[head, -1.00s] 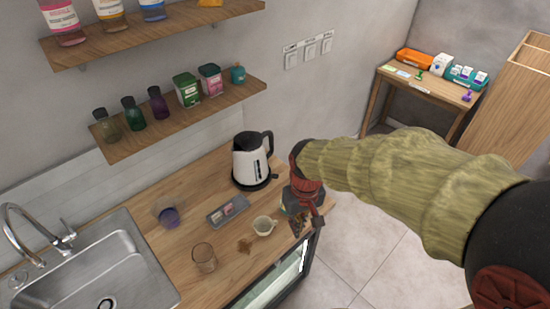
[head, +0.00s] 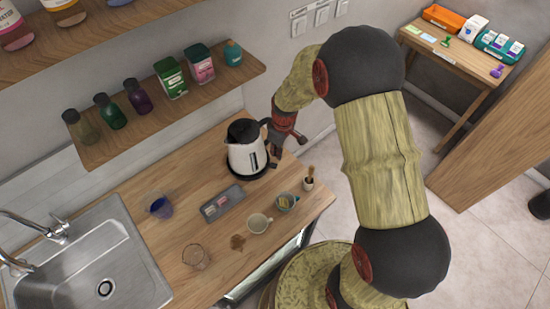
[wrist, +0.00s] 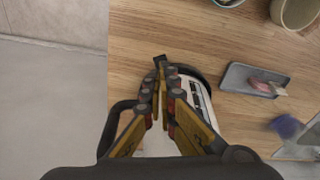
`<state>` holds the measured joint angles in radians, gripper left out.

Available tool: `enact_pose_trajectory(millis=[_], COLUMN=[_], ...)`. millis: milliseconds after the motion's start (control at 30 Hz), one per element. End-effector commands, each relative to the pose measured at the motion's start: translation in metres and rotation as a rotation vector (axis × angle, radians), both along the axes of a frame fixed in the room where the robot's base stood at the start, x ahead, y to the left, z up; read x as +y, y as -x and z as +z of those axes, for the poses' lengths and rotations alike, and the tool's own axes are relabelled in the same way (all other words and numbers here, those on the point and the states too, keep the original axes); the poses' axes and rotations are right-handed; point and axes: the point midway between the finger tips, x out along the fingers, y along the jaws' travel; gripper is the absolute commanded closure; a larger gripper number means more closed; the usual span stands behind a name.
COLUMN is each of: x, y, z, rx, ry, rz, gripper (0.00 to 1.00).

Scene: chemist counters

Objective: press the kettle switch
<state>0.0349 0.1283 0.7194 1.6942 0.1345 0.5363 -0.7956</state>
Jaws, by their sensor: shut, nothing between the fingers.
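The white kettle (head: 240,159) with black lid and handle stands on its dark base on the wooden counter, below the shelf. My gripper (head: 277,150) is at the kettle's right, handle side, pointing down. It is shut and empty. In the wrist view the closed fingertips (wrist: 161,62) lie over the counter beside the kettle's dark rim, and the fingers cover part of the white kettle body (wrist: 196,96). The black handle (wrist: 118,122) shows left of the fingers. I cannot make out the switch, nor whether the fingertips touch the kettle.
A grey tray (head: 233,193), a cream cup (head: 258,224), a teal cup (head: 284,202), a blue-filled glass (head: 161,207) and a clear glass (head: 196,257) stand in front of the kettle. The sink (head: 90,265) is left. The bottle shelf (head: 225,88) hangs above.

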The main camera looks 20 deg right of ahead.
Motion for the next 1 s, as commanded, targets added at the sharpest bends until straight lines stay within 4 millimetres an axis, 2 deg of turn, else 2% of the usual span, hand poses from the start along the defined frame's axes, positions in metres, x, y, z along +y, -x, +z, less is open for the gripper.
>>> enact_pose_trajectory(millis=[200, 633, 767, 1000], x=[0.000, 0.000, 0.001, 0.002], y=[-0.001, -0.001, -0.001, -0.003], z=[0.000, -0.004, -0.013, -0.040], rx=[-0.012, -0.010, -0.010, -0.009], ry=[0.006, 0.006, 0.005, 0.005], rz=[0.059, 0.058, 0.058, 0.058], gripper=[1.00, 1.00, 1.00, 1.00])
